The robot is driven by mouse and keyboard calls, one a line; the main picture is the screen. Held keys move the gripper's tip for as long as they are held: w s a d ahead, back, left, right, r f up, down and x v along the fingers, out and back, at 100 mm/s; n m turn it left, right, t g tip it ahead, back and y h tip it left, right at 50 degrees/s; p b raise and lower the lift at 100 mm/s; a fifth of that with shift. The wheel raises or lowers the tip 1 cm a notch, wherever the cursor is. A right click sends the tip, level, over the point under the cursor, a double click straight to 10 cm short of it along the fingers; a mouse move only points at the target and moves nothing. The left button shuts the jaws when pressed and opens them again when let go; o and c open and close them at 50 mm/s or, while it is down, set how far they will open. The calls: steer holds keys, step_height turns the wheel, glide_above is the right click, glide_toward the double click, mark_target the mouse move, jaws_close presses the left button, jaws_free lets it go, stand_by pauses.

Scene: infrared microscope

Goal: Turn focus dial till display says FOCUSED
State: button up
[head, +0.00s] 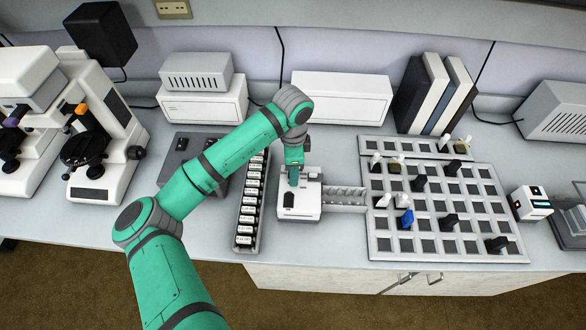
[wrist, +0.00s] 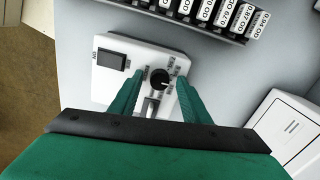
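A small white control box (head: 300,210) stands on the bench below the end of my arm. In the wrist view the box (wrist: 105,87) carries a round black dial (wrist: 159,79) with a pale pointer mark and small printed labels around it. My gripper (wrist: 158,81) is open, with one green finger on each side of the dial and visible gaps to it. In the head view my gripper (head: 293,181) is over the box and hides the dial. No display text is readable; a small dark panel (head: 89,195) shows on the microscope base.
A black rocker switch (wrist: 112,60) sits on the box's left side. A rack of labelled filters (head: 248,215) stands close left of the box. A grey slotted tray (head: 345,197) and a grid board (head: 400,245) with small pieces lie to the right.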

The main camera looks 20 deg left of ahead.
step_height(320, 180, up, 11)
stand_by(0.7)
steer(key=shift+f, duration=0.1)
